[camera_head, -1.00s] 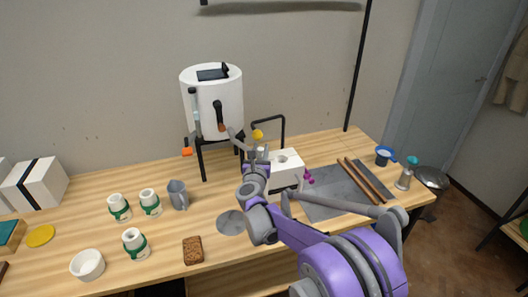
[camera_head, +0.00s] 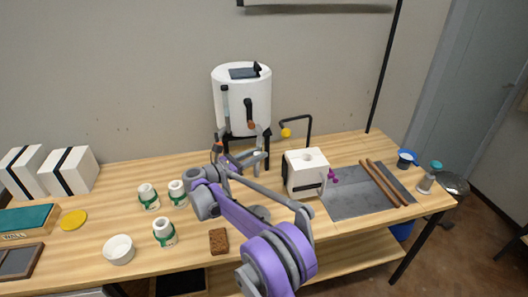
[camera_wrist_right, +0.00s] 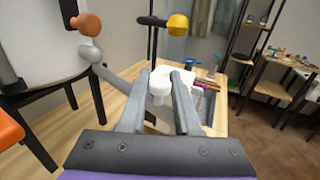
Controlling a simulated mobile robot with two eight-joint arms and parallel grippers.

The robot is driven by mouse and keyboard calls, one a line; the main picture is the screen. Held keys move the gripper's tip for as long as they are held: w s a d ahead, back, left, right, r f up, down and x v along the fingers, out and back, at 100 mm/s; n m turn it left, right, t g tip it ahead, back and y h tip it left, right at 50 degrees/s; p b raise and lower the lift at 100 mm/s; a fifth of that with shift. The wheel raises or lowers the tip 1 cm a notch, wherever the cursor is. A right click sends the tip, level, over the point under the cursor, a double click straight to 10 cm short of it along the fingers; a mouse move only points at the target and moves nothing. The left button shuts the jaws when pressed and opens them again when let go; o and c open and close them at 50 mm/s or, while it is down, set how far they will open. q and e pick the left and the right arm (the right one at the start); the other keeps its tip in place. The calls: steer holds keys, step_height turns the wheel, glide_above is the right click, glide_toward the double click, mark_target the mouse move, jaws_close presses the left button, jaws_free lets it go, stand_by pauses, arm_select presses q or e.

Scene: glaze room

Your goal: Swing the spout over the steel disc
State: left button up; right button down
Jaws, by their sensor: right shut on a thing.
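The white tank (camera_head: 242,98) stands on black legs at the back of the table, with a brown-knobbed handle (camera_head: 250,114) on its front. Its grey spout shows in the right wrist view (camera_wrist_right: 117,80), running down between my fingers. My right gripper (camera_head: 230,160) is shut on the spout, in front of the tank's lower left side; its fingers also show in the right wrist view (camera_wrist_right: 157,95). The steel disc (camera_head: 261,213) lies flat on the table in front of the tank, partly hidden by my right arm. My left gripper is out of view.
A white block (camera_head: 305,184) stands right of the disc, beside a grey slab (camera_head: 350,201) with brown sticks. A black bent rod with a yellow knob (camera_head: 286,133) stands behind. Several green-banded white jars and a brown sponge (camera_head: 218,242) lie left and in front.

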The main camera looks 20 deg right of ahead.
steer(key=shift+w+a+m+g, duration=0.25)
steer(key=shift+a+m+g, duration=0.05)
steer(key=shift+a+g, duration=0.1)
steer(key=c, duration=0.6)
jaws_free()
steer(key=v, duration=1)
steer(key=shift+a+f+b, duration=0.1)
steer(key=shift+a+b, duration=0.3)
